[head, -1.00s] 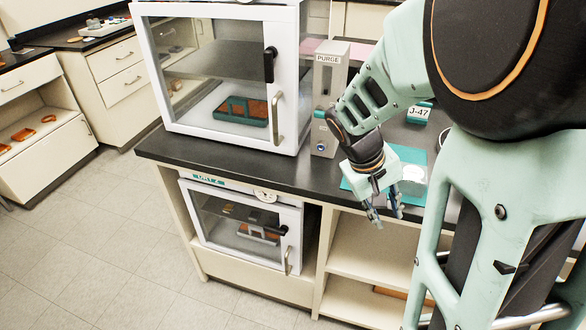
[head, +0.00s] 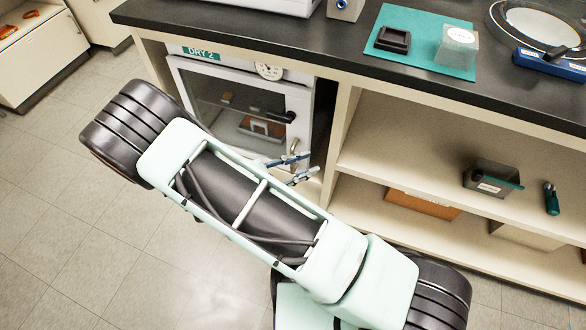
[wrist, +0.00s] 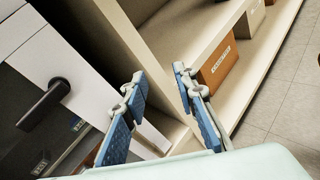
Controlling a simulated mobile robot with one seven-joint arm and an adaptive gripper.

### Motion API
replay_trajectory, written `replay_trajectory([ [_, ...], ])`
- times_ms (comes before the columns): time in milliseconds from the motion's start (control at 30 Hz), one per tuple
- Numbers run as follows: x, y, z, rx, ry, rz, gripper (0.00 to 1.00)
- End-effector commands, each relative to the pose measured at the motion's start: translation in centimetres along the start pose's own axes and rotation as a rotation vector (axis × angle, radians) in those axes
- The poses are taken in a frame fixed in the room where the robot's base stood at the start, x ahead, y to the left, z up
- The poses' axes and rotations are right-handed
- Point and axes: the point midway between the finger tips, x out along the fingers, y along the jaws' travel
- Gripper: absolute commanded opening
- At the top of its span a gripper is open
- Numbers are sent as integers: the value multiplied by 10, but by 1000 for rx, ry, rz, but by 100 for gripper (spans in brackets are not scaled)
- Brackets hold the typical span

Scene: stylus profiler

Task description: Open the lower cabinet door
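The lower cabinet (head: 187,85), labelled DRY 2, sits under the bench with its white-framed glass door shut. A black latch lever (head: 284,117) is on the door's right side; the lever also shows at left in the wrist view (wrist: 43,104). My gripper (head: 312,163) is in front of the door's lower right corner. Its two blue-padded fingers (wrist: 156,80) are apart, with nothing visibly held between them.
The black bench top (head: 350,50) overhangs the cabinet. Open shelves (head: 400,150) to its right hold a brown box (head: 424,204), a dark bin (head: 492,178) and a green-handled tool (head: 551,198). A teal mat (head: 425,42) lies above. Floor in front at left is clear.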

Motion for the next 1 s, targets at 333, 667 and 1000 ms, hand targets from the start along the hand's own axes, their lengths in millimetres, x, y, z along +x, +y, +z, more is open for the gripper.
replay_trajectory([
  [333,-43,6,-124,-279,-136,416,26],
  [667,-30,17,-133,-309,-155,464,26],
  [1000,26,45,-129,-307,-153,463,26],
])
